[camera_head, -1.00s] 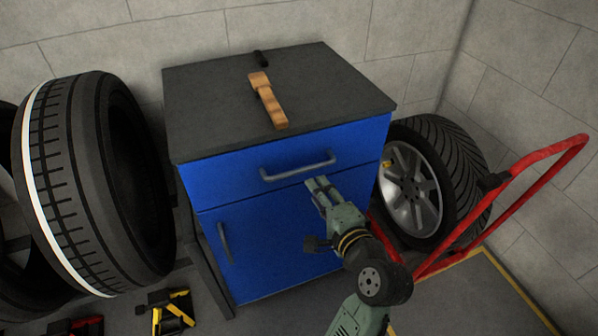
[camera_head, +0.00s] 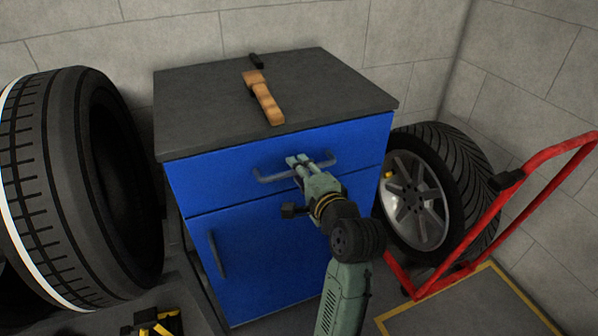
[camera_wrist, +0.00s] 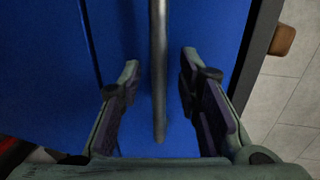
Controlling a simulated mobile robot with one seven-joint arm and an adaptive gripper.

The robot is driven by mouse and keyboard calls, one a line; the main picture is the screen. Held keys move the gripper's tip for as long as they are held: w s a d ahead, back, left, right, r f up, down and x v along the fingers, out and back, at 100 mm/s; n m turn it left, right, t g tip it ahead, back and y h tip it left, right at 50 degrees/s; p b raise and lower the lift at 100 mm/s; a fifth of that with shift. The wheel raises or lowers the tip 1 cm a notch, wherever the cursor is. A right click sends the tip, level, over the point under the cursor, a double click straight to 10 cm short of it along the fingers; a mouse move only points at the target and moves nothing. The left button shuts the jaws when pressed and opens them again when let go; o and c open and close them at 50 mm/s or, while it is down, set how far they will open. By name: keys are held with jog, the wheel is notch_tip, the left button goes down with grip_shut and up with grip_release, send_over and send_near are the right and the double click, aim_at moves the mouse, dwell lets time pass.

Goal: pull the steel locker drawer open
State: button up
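The blue steel locker has a drawer (camera_head: 222,179) at the top with a grey bar handle (camera_head: 268,178). The drawer front looks flush with the locker body. My gripper (camera_head: 298,160) is in front of the handle, near its middle, and hides part of it. In the wrist view, the handle bar (camera_wrist: 158,70) runs lengthwise between the two open fingers of my gripper (camera_wrist: 160,82). There is a gap on both sides, so the fingers are not closed on the bar. A blue door (camera_head: 250,250) with its own handle (camera_head: 216,254) is below the drawer.
A large tyre (camera_head: 75,190) stands at left. A wheel (camera_head: 430,190) and a red trolley frame (camera_head: 520,185) are at right.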

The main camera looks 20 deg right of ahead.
jog(key=shift+w+f, duration=0.15)
jog(key=shift+w, duration=0.35)
grip_shut()
dwell(0.6)
